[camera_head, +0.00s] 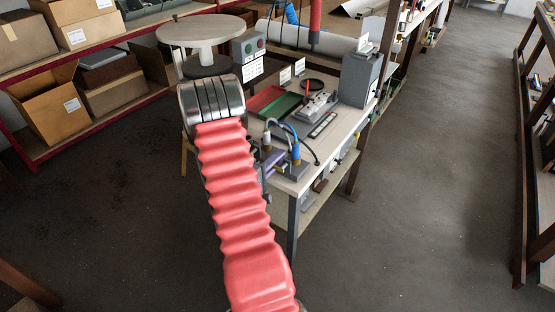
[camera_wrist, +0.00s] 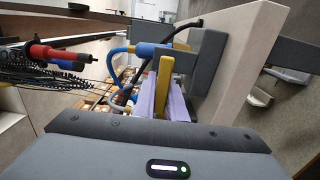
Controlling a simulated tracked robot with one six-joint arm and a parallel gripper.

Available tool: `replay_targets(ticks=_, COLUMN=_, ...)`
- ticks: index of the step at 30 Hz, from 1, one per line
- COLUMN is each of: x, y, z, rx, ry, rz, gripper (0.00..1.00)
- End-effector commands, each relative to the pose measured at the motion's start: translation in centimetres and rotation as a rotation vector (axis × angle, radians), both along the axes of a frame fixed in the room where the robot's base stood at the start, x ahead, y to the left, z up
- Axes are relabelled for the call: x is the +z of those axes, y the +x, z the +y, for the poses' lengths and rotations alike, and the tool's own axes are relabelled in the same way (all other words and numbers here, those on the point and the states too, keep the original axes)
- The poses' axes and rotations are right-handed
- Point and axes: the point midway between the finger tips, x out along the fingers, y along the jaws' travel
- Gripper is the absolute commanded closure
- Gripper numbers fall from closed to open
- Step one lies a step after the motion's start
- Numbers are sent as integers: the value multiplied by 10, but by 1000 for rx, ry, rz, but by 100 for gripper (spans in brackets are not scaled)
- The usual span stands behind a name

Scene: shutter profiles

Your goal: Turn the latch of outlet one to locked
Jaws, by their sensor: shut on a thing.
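My gripper (camera_wrist: 164,100) shows in the wrist view as two purple fingers standing up from the dark grey wrist body. They are shut on a narrow yellow latch lever (camera_wrist: 165,72), which stands out between them. Just beyond the lever, a blue plug (camera_wrist: 149,50) with a blue hose sits against a grey block (camera_wrist: 203,60). In the head view my red-sleeved arm reaches to the near edge of the workbench (camera_head: 335,140), and the purple fingers show beside two hose plugs (camera_head: 295,152). The arm hides part of the fittings there. I cannot read an outlet number or the latch's setting.
On the bench are a red and green tray (camera_head: 272,104), a grey fixture (camera_head: 315,105) and a tall grey box (camera_head: 361,78). A red cylindrical tool (camera_wrist: 52,53) hangs at left in the wrist view. Shelves with cartons (camera_head: 45,100) stand left; floor on the right is clear.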

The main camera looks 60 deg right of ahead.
Motion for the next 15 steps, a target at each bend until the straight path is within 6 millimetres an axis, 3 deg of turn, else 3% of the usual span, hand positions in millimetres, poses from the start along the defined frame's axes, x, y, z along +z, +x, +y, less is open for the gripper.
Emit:
replay_targets(ticks=6, x=-2, y=3, z=1, rx=9, ry=6, rz=1, gripper=100)
replay_targets(ticks=7, x=-3, y=3, z=1, rx=9, ry=6, rz=1, gripper=88)
replay_targets(ticks=15, x=-2, y=1, z=1, rx=4, ry=4, rz=0, gripper=70)
